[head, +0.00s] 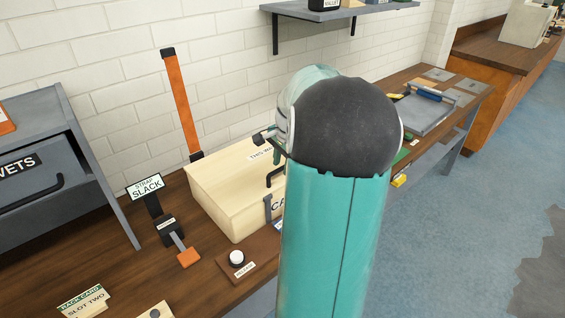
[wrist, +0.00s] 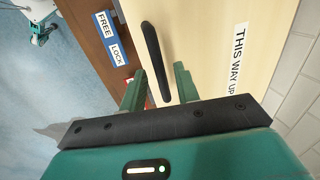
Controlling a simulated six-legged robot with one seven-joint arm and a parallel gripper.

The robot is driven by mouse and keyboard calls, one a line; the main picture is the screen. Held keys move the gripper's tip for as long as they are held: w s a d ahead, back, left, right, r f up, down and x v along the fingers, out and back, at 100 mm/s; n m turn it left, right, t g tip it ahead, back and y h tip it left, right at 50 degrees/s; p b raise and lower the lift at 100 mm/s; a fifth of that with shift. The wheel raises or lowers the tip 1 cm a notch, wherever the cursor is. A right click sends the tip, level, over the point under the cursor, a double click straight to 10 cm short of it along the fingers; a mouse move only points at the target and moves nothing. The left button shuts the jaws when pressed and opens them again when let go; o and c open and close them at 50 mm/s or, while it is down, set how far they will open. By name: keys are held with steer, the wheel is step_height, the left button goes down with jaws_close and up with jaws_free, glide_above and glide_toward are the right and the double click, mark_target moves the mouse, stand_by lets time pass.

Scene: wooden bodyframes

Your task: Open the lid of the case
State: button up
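The case (head: 222,196) is a pale wooden box on the brown bench, and its lid looks shut. It also fills the right of the wrist view (wrist: 205,50), with a "THIS WAY UP" label (wrist: 239,58). A black bar handle (wrist: 152,50) is on it; a dark handle (head: 274,177) also shows in the head view beside my arm. My gripper (wrist: 160,70) is open, its two green fingers on either side of the handle's near end in the picture. I cannot tell whether they touch it. My arm hides the case's right part in the head view.
An orange strap (head: 182,105) stands upright behind the case. A "STRAP SLACK" sign (head: 146,187), a lever with an orange end (head: 188,257) and a white button (head: 237,258) are nearby. "FREE" (wrist: 105,25) and "LOCK" (wrist: 117,54) labels lie beside the case. A grey cabinet (head: 45,185) stands left.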

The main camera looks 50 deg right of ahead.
jaws_close()
steer(key=shift+r, duration=0.1)
